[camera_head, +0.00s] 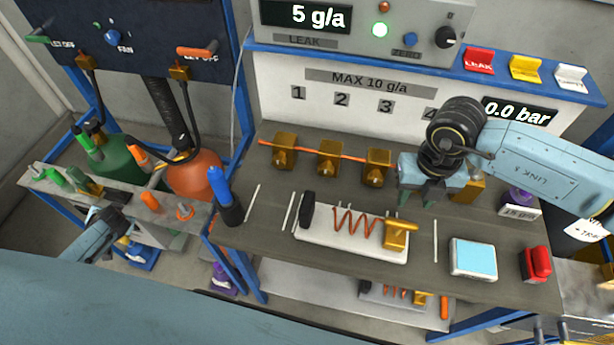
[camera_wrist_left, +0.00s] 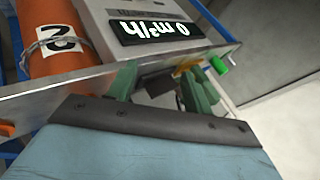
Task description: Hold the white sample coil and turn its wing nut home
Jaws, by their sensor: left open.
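The white sample coil (camera_head: 318,237) lies on the dark bench, a white base carrying a copper spiral with a black round end piece at its left. Its brass wing nut (camera_head: 401,235) sits at the right end. My right gripper (camera_head: 431,196) is above the back of the bench, behind and right of the coil and apart from it. Its greenish fingers look spread, and I see nothing held. My left gripper (camera_head: 108,218) is far left, away from the coil. In the left wrist view its fingers (camera_wrist_left: 160,88) are open, near a metal ledge.
Brass blocks (camera_head: 330,158) joined by a copper tube line the bench back. A blue-topped pad (camera_head: 473,257) and red button (camera_head: 535,264) stand right of the coil. A blue-handled tool (camera_head: 226,195) stands left. An orange cylinder (camera_wrist_left: 60,60) is near my left gripper.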

